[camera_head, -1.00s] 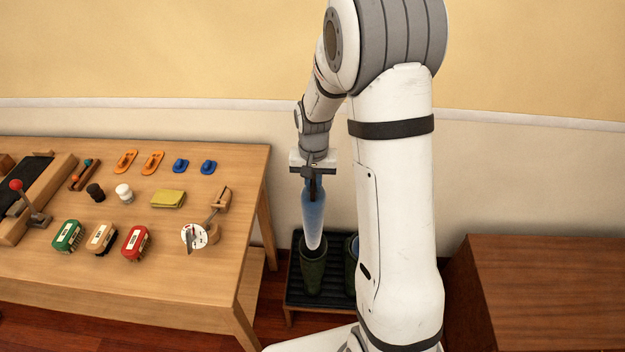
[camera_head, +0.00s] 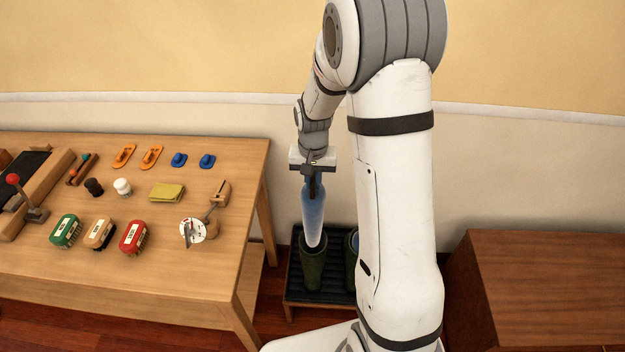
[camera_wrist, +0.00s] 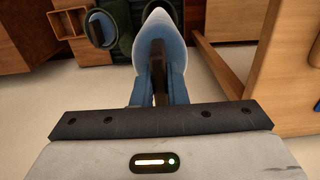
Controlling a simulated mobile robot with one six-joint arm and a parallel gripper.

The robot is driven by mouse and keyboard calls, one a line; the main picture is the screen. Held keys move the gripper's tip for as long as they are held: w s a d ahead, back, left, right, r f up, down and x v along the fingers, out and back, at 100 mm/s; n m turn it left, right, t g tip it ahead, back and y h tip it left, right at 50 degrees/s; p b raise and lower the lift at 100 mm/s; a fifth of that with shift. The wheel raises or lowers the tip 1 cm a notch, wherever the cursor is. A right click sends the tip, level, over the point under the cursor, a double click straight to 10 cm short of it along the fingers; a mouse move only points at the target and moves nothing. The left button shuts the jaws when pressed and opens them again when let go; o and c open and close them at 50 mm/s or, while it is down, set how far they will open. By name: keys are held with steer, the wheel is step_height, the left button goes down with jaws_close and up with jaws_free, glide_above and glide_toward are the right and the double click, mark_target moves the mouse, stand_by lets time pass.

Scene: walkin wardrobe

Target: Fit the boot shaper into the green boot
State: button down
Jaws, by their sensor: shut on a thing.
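The boot shaper (camera_head: 313,222) is blue at the top and pale towards its tip, and hangs roughly upright, point down. My gripper (camera_head: 313,186) is shut on its upper end; the shaper also shows in the wrist view (camera_wrist: 160,45). The green boot (camera_head: 313,270) stands upright on the dark rack right under the shaper. The shaper's tip is at the boot's opening; I cannot tell how far it is inside. A second dark green boot (camera_head: 351,262), with something blue in its top, stands to the right, partly hidden by my arm.
The dark slatted rack (camera_head: 333,290) stands low between the wooden table (camera_head: 190,285) and a brown cabinet (camera_head: 550,290). The table holds brushes, a yellow cloth (camera_head: 167,192), a dial device (camera_head: 195,231) and other small items.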

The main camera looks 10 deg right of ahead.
steer(key=shift+f, duration=0.15)
stand_by(0.4)
steer(key=shift+f+b, duration=2.4)
steer(key=shift+f, duration=0.65)
steer(key=shift+f+b, duration=2.2)
steer(key=shift+f, duration=0.65)
steer(key=shift+f+b, duration=2.2)
steer(key=shift+f, duration=0.9)
